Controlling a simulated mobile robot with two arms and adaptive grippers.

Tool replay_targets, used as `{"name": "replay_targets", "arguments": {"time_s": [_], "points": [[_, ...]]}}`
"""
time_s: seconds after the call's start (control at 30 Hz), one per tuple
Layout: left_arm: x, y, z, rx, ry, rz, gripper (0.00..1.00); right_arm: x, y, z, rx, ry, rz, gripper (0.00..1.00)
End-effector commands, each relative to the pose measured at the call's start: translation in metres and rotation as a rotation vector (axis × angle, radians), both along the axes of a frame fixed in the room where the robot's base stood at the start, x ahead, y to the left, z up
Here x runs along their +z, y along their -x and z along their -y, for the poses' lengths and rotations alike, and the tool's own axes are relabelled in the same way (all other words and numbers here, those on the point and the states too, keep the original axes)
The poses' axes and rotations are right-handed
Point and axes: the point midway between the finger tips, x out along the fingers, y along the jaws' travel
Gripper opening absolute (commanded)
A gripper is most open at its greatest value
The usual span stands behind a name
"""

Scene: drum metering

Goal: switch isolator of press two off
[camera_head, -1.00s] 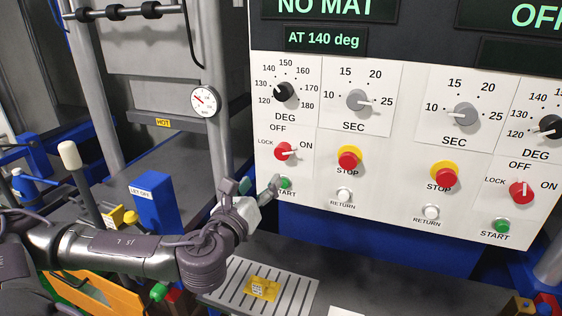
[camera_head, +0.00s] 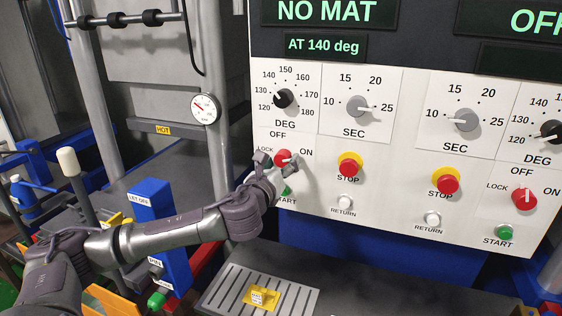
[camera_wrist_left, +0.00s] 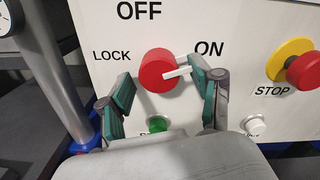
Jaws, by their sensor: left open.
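A red isolator knob (camera_head: 282,158) sits on the left part of the white panel, with OFF above, LOCK at left and ON at right. In the left wrist view, the knob (camera_wrist_left: 157,71) has its white pointer towards ON. My left gripper (camera_head: 277,161) is open in front of it. In the left wrist view its green-padded fingers (camera_wrist_left: 162,88) stand either side of the knob's lower part; I cannot tell whether they touch it. A second red isolator knob (camera_head: 524,197) at the right has its pointer up towards OFF. No press number is readable. My right gripper is not in view.
A green START button (camera_head: 286,190) lies just below the left knob, partly hidden by my gripper. A red STOP button (camera_head: 349,166) on yellow is to its right. A blue post (camera_head: 158,212) stands near my left forearm. A slotted plate (camera_head: 290,296) lies below.

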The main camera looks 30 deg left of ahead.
Motion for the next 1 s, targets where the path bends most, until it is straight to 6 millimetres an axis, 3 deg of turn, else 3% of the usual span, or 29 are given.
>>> {"name": "replay_targets", "arguments": {"time_s": [0.23,0.6,1.0], "points": [[-0.0002,-0.0009,-0.0002,0.000,0.000,0.000,0.65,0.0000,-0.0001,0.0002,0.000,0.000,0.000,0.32],[-0.0002,-0.0006,-0.0001,0.000,0.000,0.000,0.05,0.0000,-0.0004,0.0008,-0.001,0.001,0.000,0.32],[-0.0008,-0.0007,0.0005,0.000,0.078,0.018,0.05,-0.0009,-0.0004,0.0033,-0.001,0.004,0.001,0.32]]}}
